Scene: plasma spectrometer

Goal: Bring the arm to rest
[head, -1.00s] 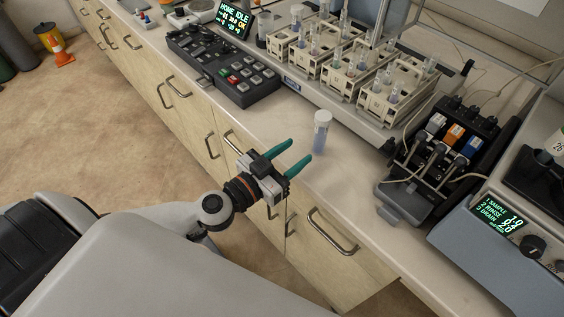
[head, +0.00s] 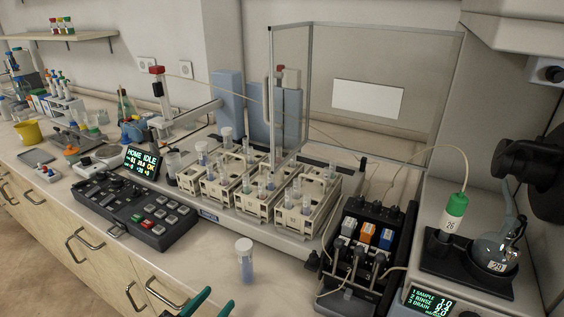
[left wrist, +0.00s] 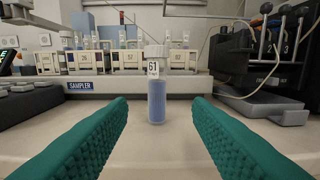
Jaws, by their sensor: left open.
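My left gripper (head: 208,303) shows only its teal fingertips at the bottom edge of the head view. In the left wrist view its two teal fingers (left wrist: 160,125) are spread wide and nothing is between them. A capped vial (head: 245,262) with bluish contents stands upright on the bench, just beyond the fingertips. In the left wrist view this vial (left wrist: 156,95) has a white cap and a label that reads 61, and it stands ahead of the gap, apart from both fingers. My right gripper is in neither view.
Behind the vial is the sampler with racks of tubes (head: 250,190). A black keypad (head: 135,210) lies left, a pump with several coloured cassettes (head: 365,245) right. A clear panel (head: 385,90) rises behind the racks. Bare bench (head: 200,262) surrounds the vial.

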